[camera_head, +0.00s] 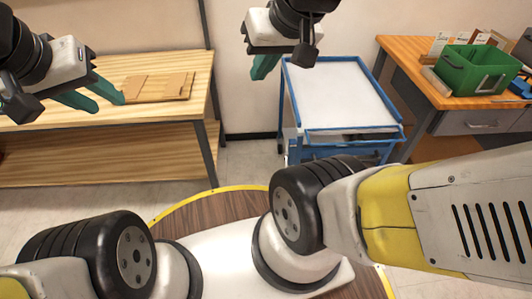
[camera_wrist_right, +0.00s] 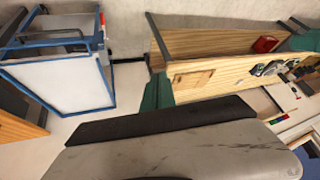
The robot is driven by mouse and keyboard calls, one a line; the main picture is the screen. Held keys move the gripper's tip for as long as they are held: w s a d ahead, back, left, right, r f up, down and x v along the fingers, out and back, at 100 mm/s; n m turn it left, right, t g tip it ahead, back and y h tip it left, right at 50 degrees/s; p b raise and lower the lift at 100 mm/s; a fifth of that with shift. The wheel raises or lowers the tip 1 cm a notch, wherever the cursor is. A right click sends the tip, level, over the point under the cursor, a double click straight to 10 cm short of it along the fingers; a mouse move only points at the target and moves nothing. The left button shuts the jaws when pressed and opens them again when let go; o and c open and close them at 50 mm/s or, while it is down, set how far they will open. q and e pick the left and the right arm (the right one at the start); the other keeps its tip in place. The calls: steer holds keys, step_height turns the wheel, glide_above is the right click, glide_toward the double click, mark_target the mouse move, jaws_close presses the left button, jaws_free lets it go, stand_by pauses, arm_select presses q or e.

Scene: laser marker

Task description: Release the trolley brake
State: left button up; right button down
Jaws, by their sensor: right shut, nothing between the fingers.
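The blue-framed trolley (camera_head: 340,90) with a white top stands by the back wall, right of centre in the head view. It also shows at the upper left of the right wrist view (camera_wrist_right: 62,80), with a small red part (camera_wrist_right: 102,18) at its edge. I cannot make out the brake in either view. My right gripper (camera_head: 262,68) is shut and empty, to the left of the trolley's top and apart from it in the picture. My left gripper (camera_head: 110,104) is open and empty, in front of the wooden bench at the left.
The wooden bench (camera_head: 165,62) with flat cardboard (camera_head: 160,87) fills the left. A desk (camera_head: 400,52) with a green bin (camera_head: 475,70) stands right of the trolley. Bare floor (camera_head: 245,160) lies between bench and trolley. My own arm links cover the foreground.

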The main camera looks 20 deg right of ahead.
steer(key=shift+w+a, duration=0.1)
steer(key=shift+a, duration=0.1)
